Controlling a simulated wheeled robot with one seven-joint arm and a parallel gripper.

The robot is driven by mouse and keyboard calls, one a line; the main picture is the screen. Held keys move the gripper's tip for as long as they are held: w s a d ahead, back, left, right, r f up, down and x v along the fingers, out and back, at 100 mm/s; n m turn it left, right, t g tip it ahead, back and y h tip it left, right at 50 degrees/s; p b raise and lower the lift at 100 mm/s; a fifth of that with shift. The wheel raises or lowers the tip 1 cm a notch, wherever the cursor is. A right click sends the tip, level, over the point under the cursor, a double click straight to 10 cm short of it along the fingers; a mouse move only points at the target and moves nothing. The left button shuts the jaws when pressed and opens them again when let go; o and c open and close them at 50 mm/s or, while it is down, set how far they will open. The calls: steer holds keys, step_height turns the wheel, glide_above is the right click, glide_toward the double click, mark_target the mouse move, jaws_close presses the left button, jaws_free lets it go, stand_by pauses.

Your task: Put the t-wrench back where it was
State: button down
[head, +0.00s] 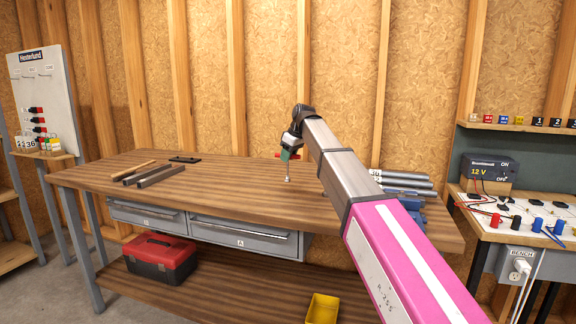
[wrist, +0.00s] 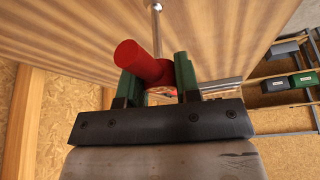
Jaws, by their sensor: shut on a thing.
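The t-wrench has a thick red cross handle and a thin metal shaft with a rounded end. In the wrist view its red handle (wrist: 140,60) lies between the green fingers of my gripper (wrist: 158,75), which is shut on it. In the head view the t-wrench (head: 288,170) hangs upright from my gripper (head: 289,153), shaft pointing down over the wooden workbench (head: 225,200). Its lower tip is close to the bench top; I cannot tell whether it touches. Part of the handle is hidden by the fingers.
On the bench's left lie a wooden-handled tool (head: 132,170), grey bars (head: 150,177) and a dark flat piece (head: 185,159). Grey cylinders (head: 402,182) and a blue object (head: 410,195) are at the right, partly behind my arm. The bench middle is clear.

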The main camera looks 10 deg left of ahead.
mark_target(288, 175)
steer(key=shift+f, duration=1.7)
steer(key=shift+f, duration=0.1)
steer(key=c, duration=0.8)
jaws_free()
steer(key=v, duration=1.2)
steer(key=shift+s, duration=0.15)
